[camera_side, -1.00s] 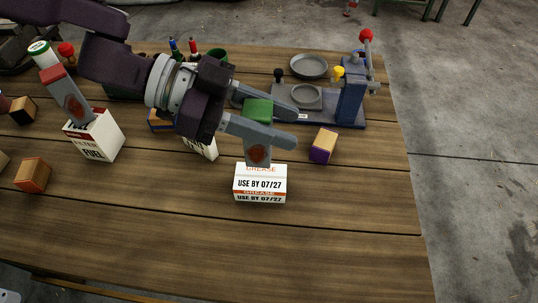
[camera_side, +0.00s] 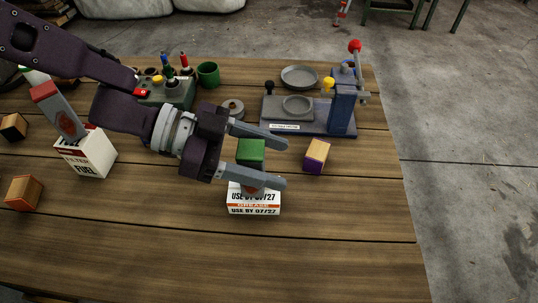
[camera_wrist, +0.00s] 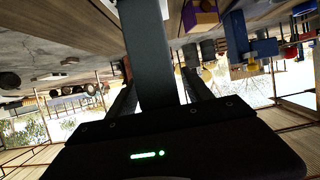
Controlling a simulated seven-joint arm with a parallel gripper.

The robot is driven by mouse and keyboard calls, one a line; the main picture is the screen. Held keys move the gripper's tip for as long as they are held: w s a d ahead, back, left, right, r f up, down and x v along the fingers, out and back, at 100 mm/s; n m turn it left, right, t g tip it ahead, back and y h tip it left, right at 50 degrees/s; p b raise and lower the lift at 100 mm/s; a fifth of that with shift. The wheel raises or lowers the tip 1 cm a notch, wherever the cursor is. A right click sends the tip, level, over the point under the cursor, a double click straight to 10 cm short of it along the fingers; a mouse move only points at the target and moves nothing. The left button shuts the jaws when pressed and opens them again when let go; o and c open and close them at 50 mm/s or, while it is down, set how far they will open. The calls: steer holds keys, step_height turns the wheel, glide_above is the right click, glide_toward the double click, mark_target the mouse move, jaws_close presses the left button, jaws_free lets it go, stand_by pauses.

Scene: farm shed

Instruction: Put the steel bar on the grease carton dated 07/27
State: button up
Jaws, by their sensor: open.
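A grey steel bar with a green top (camera_side: 250,151) and a reddish oval mark stands upright, its lower end over the top of the grease carton (camera_side: 253,206). The white and orange carton reads USE BY 07/27. My gripper (camera_side: 284,163) is open, one finger on each side of the bar; the near finger crosses in front of it, just below the green part. Whether a finger touches the bar cannot be told. The bar's foot is partly hard to make out. In the wrist view, a dark upright shape (camera_wrist: 150,55) between the fingers appears to be the bar.
A similar bar with a red top (camera_side: 60,112) leans at the white fuel filter box (camera_side: 88,155). A purple and tan block (camera_side: 316,157) lies right of my gripper. A blue press stand (camera_side: 341,108) is behind. The front of the table is clear.

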steer(key=shift+r, duration=0.15)
steer(key=w+a+r+n+t+y, duration=0.5)
steer(key=a+r, duration=0.3)
steer(key=a, duration=0.5)
steer(key=w+a+r+n+t+y, duration=0.2)
steer(key=w+a+r+n+t, duration=0.15)
steer(key=a+r+t, duration=0.7)
steer(key=s+a+f+n+g+y, duration=0.1)
steer(key=s+a+n+g+y, duration=0.15)
steer(key=s+a+y, duration=0.4)
steer(key=s+a+n+g+y, duration=0.1)
steer(key=s+a+n+g, duration=0.2)
steer(key=a, duration=0.7)
steer(key=s+f+n+g, duration=0.2)
steer(key=s, duration=0.6)
steer(key=s+d+f+n+g+h, duration=0.1)
steer(key=s+f+n+g, duration=0.1)
steer(key=s, duration=0.7)
steer(key=shift+s+f, duration=0.2)
steer(key=shift+f, duration=0.55)
